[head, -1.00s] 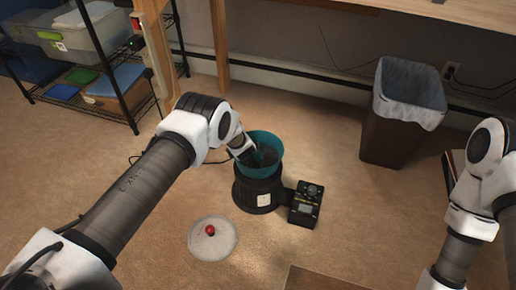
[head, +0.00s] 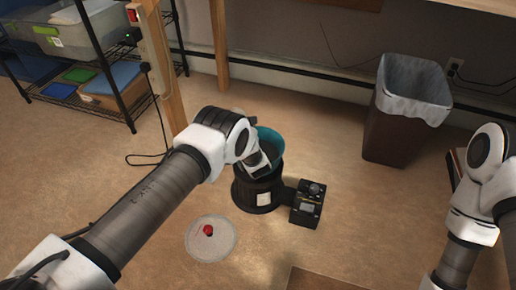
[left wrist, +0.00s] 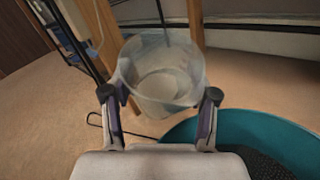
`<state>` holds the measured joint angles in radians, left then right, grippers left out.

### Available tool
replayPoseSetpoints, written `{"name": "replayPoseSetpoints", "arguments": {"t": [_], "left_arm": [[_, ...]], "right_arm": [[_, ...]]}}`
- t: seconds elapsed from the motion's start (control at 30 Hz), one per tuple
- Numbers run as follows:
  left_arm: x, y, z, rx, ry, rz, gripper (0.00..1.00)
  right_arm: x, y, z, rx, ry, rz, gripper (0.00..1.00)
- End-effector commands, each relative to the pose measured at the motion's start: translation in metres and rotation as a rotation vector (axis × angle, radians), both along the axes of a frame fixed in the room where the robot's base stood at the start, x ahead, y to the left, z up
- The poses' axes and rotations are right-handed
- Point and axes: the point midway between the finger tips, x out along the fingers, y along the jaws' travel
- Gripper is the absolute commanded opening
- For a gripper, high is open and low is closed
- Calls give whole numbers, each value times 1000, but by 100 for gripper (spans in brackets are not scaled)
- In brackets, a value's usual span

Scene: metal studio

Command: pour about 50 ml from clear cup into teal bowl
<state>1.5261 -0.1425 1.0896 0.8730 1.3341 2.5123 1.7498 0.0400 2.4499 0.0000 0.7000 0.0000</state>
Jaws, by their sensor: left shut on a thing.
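The clear cup (left wrist: 160,80) is between the fingers of my left gripper (left wrist: 160,95), which is shut on it. I look into its mouth and see its round bottom; how much liquid it holds is hard to tell. The teal bowl (head: 272,140) sits on a dark round base, partly covered by my left wrist. In the left wrist view the bowl (left wrist: 262,130) is at the lower right, below and to the right of the cup, apart from it. In the head view the left fingertips are hidden. My right arm shows at the right edge, its gripper out of view.
The dark base (head: 258,192) has a black control box (head: 308,204) beside it. A round lid (head: 211,246) with a red knob lies in front. A lined bin (head: 393,135) stands at the right and a wire shelf (head: 113,60) at the upper left. Floor between is clear.

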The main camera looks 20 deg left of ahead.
Motion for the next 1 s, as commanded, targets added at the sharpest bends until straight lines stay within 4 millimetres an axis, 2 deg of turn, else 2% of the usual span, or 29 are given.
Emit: {"name": "replayPoseSetpoints", "arguments": {"t": [0.1,0.4,1.0], "left_arm": [[-2,-7,13,71,-25,0,22],[-4,-13,31,186,-63,1,22],[-5,-16,49,296,-98,2,22]], "right_arm": [[0,0,-1,0,0,0,40],[0,0,-8,0,0,0,40],[0,0,-14,0,0,0,40]]}}
